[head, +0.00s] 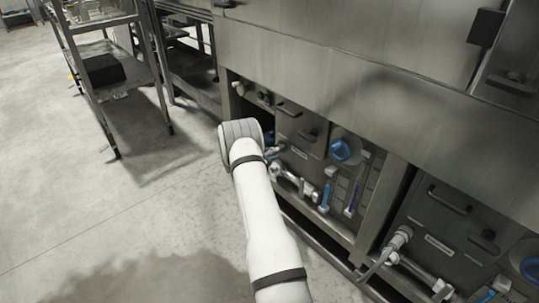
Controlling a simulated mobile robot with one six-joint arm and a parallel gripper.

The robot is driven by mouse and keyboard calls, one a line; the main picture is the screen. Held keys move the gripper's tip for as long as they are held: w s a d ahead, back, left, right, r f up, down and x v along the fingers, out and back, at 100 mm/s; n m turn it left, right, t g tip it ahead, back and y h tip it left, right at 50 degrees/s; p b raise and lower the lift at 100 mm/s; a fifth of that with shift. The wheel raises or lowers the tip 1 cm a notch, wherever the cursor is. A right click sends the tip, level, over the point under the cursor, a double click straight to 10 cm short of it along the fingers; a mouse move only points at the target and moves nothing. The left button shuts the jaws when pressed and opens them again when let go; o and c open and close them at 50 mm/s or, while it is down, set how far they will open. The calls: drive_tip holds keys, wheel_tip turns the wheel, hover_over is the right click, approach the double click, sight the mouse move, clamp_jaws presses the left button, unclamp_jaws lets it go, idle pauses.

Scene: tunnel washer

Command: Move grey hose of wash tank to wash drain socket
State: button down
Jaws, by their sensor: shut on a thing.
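My white arm (262,220) reaches up from the bottom of the head view to a grey joint (240,131) in front of the left bay of the washer. My gripper is not visible; the arm hides whatever lies beyond the joint, so I cannot see what it holds. A grey hose (375,268) hangs from a metal fitting (400,237) at the right bay. I cannot tell from its label which tank it belongs to. A small grey fitting (275,148) shows just right of the joint. I cannot identify the wash drain socket.
The left bay has metal pipework (293,182), blue-handled parts (327,190) and a round blue cap (340,149). A frame post (382,205) divides the bays. A steel overhang (330,80) runs above. A shelf rack (110,75) stands at upper left. The floor (110,225) at left is clear.

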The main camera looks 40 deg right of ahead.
drive_tip(key=shift+s+a, duration=0.1)
drive_tip(key=shift+a, duration=1.25)
drive_tip(key=shift+a, duration=0.2)
